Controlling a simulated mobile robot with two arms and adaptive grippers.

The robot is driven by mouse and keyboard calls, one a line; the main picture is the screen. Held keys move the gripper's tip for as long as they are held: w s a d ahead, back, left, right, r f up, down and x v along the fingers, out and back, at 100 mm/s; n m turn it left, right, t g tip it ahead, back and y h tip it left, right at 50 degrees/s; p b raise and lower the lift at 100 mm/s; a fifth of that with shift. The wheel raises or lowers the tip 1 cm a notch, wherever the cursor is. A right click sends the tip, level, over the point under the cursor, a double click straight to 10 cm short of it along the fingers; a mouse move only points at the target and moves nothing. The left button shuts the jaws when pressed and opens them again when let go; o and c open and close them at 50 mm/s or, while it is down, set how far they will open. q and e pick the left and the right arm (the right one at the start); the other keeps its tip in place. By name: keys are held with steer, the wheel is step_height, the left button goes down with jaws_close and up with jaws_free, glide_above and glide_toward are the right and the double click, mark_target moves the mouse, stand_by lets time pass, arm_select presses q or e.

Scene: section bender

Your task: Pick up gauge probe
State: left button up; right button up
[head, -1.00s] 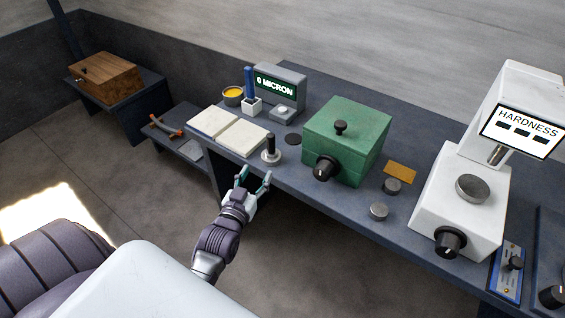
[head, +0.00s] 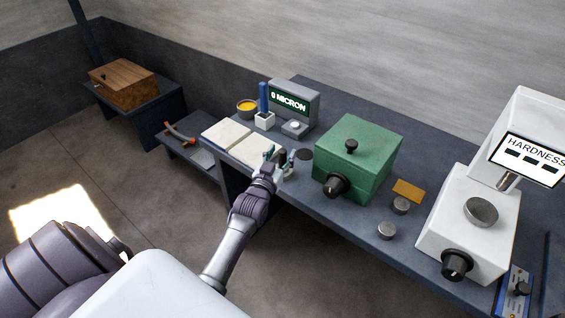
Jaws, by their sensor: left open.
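The gauge probe (head: 283,158) seems to be the small upright piece with a black handle and a round silver base, near the front edge of the bench. My left gripper (head: 279,154) is open, with its teal-tipped fingers at the probe and partly hiding it. The handle appears to lie between or just behind the fingers; I cannot tell whether they touch it. My right gripper is not in view.
An open book (head: 240,140) lies left of the probe, and a green box (head: 365,150) with a black knob stands to its right. The micron gauge display (head: 294,101) and a white holder (head: 264,121) stand behind. A hardness tester (head: 465,225) is at the right.

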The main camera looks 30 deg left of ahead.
arm_select(q)
steer(key=shift+x, duration=0.8)
steer(key=shift+s, duration=0.1)
jaws_close()
